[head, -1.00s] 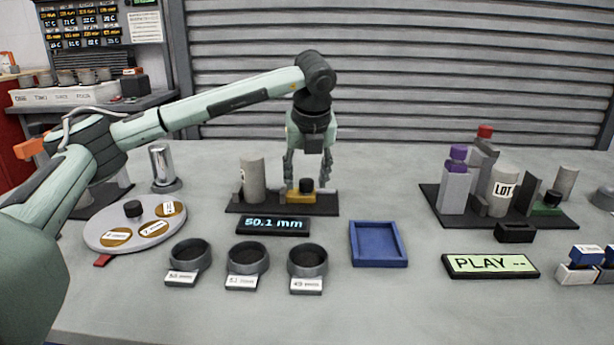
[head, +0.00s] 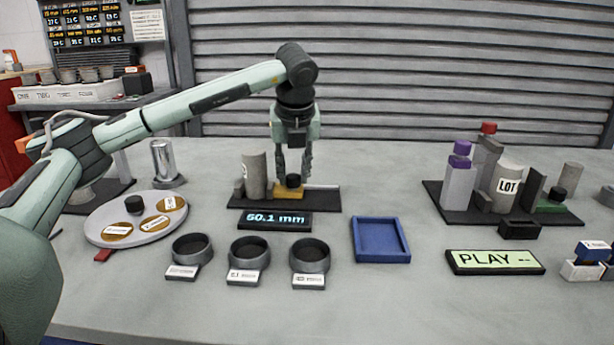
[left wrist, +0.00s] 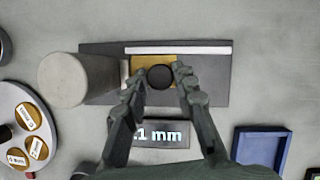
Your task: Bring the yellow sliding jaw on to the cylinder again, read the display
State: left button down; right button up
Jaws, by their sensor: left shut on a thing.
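The yellow sliding jaw (head: 283,191) with its black knob (head: 293,181) sits on the dark gauge base (head: 325,200), close to the right side of the grey cylinder (head: 255,176). I cannot tell whether jaw and cylinder touch. The jaw (left wrist: 138,66) and knob (left wrist: 161,77) also show in the left wrist view, beside the cylinder (left wrist: 62,80). My left gripper (head: 294,180) points down and is shut on the jaw's knob. My right gripper is not in view.
In front stand three dark round cups (head: 249,254) and a blue tray (head: 381,240). A round disc (head: 110,232) with gold labels lies at left. At right are a block group on a dark base (head: 435,190) and a PLAY display (head: 495,262). The front middle is clear.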

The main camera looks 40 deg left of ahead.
pick_arm(q)
jog(key=shift+s+a, duration=0.15)
jog(key=shift+a, duration=0.1)
jog(key=c, duration=1.2)
grip_release()
jog(key=v, duration=1.2)
jog(key=shift+s+f, duration=0.1)
